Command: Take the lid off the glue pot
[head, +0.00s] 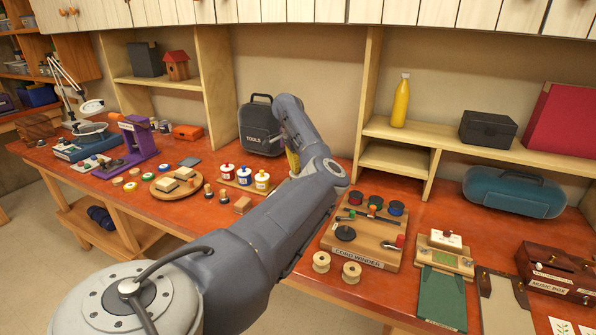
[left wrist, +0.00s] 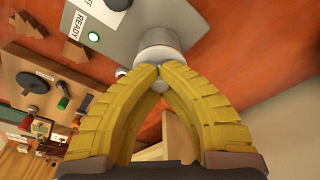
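My left gripper (left wrist: 158,72) has its yellow fingers drawn together at the tips in the left wrist view. The tips overlap the near edge of a pale metal cylinder (left wrist: 158,42), which may be the glue pot. I cannot tell whether a small part of it lies between the tips. The cylinder stands by a grey panel (left wrist: 130,32) marked READY with a green light. In the head view my left forearm hides most of this spot. Only a little of the yellow fingers (head: 293,161) shows there, near the black tools case. My right gripper is not in view.
Left of my arm are paint pots with red, blue and yellow lids (head: 244,175) and a round board (head: 176,187). The black tools case (head: 261,128) stands behind. Right of my arm is the cord winder board (head: 366,240). Shelves (head: 470,140) line the back.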

